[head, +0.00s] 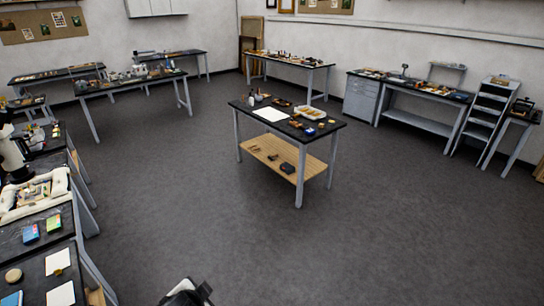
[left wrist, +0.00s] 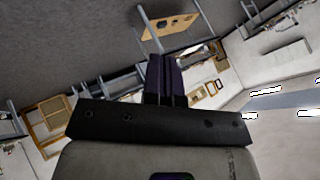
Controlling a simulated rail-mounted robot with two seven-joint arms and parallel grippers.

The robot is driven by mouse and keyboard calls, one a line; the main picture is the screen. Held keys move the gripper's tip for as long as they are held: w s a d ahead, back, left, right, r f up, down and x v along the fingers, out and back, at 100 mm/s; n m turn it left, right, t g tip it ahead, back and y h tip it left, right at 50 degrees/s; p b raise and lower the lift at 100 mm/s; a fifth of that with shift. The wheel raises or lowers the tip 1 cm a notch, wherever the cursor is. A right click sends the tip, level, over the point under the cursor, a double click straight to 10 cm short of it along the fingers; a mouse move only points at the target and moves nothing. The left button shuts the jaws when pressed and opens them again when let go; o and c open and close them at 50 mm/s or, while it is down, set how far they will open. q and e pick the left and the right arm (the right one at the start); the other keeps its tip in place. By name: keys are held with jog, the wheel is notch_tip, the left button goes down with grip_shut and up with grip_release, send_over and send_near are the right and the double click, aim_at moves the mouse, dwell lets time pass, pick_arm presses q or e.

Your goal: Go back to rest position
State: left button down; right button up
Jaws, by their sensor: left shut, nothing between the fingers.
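My left gripper (left wrist: 165,80) shows in the left wrist view, its dark fingers together with nothing between them. It is up in the air, clear of any surface, and the room looks tilted behind it. A white and black piece of my own body shows at the bottom edge of the head view, and I cannot tell which arm it belongs to. My right gripper cannot be made out in either view.
A black-topped table (head: 245,118) with a lower wooden shelf (head: 262,150) stands mid-room. A cluttered bench (head: 68,238) runs along the left edge. More workbenches (head: 425,93) line the walls. The grey floor (head: 400,220) is open in front and to the right.

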pick_arm(q)
jog(key=s+r+n+t+h+p, duration=0.1)
jog(key=s+r+n+h+p, duration=0.2)
jog(key=s, duration=0.9)
jog(key=s+f+n+g, duration=0.1)
jog(key=s+f+g, duration=0.1)
jog(key=s+f, duration=0.3)
jog(key=s+f+n+g+y+p, duration=0.1)
jog(key=s+f, duration=0.5)
jog(key=s, duration=0.7)
jog(key=n+g, duration=0.1)
jog(key=g, duration=0.1)
jog(key=shift+s+a+f+g, duration=0.25)
jog(key=shift+s+f+g, duration=0.05)
jog(key=shift+s, duration=0.1)
